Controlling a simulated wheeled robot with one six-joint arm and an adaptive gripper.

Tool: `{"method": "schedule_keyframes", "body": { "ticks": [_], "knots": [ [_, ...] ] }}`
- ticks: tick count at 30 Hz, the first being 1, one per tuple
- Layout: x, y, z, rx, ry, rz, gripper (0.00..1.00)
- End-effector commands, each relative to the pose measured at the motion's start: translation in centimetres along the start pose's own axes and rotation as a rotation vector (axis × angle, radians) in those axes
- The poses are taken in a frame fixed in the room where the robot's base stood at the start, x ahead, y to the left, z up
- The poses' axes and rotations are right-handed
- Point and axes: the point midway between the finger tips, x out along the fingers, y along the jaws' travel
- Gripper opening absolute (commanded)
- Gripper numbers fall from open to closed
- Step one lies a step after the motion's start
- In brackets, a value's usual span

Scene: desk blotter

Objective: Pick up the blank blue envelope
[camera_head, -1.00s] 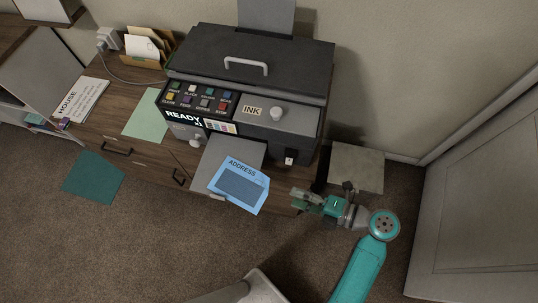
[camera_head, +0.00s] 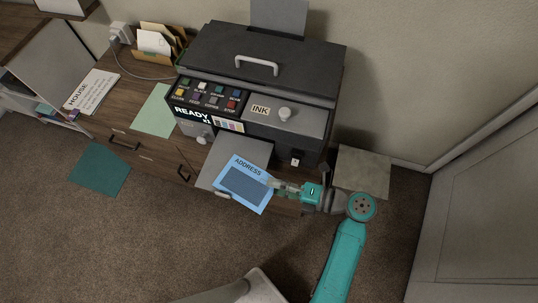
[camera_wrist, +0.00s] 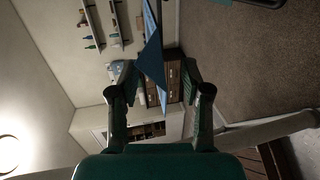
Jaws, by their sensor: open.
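A blue envelope (camera_head: 245,183) marked "ADDRESS", with a dark rectangle below the word, lies on the printer's grey front tray (camera_head: 226,151) and overhangs its front edge. It is not blank on the face I see. My gripper (camera_head: 276,186) comes in from the right, with its fingertips at the envelope's right edge. In the wrist view the gripper (camera_wrist: 158,72) is open, and the blue envelope (camera_wrist: 152,58) shows edge-on between its two fingers. Whether the fingers touch it I cannot tell.
The dark printer (camera_head: 262,75) stands behind the tray on the wooden desk (camera_head: 120,100). A pale green sheet (camera_head: 155,112) lies on the desk to the left. A teal sheet (camera_head: 99,170) lies on the floor.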

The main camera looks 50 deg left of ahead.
Motion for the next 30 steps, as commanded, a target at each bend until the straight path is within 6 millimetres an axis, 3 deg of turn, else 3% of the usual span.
{"method": "schedule_keyframes", "body": {
  "ticks": [6, 18, 30],
  "knots": [
    [1.6, 0.0, 0.0, 0.001, 0.001, 0.0, 0.48],
    [2.0, 0.0, 0.0, 0.001, -0.001, 0.0, 0.48],
    [2.0, 0.0, 0.0, 0.001, -0.001, -0.001, 0.0]
  ]
}}
